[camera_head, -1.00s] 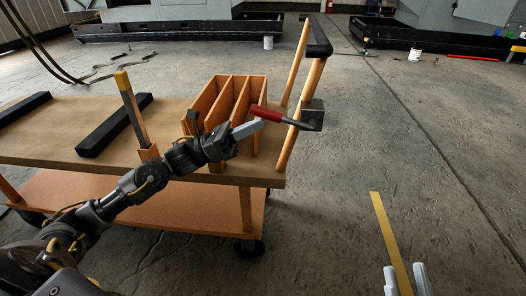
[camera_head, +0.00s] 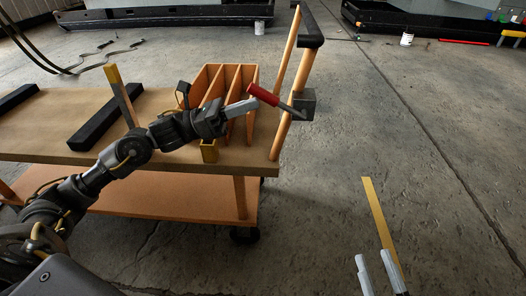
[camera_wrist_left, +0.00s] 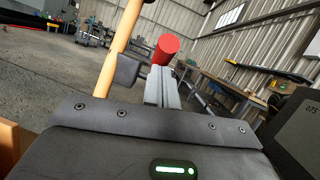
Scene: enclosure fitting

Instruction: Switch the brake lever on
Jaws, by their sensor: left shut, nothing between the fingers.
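The brake lever has a red grip (camera_head: 262,95) on a thin grey rod. The rod joins a dark grey box (camera_head: 304,103) on the cart's upright handle post. The lever slants up to the left from the box. My left gripper (camera_head: 252,103) is shut and empty, its fingertips right beside the lower left end of the red grip. I cannot tell if they touch. In the left wrist view the grip's red end (camera_wrist_left: 166,47) shows just beyond the shut grey fingers (camera_wrist_left: 162,85). My right gripper (camera_head: 380,272) is low at the right, fingers apart, empty.
The wooden cart (camera_head: 60,150) has an orange slotted rack (camera_head: 232,78) behind my left wrist and black bars (camera_head: 105,117) on top. A yellow floor strip (camera_head: 376,212) lies near my right gripper.

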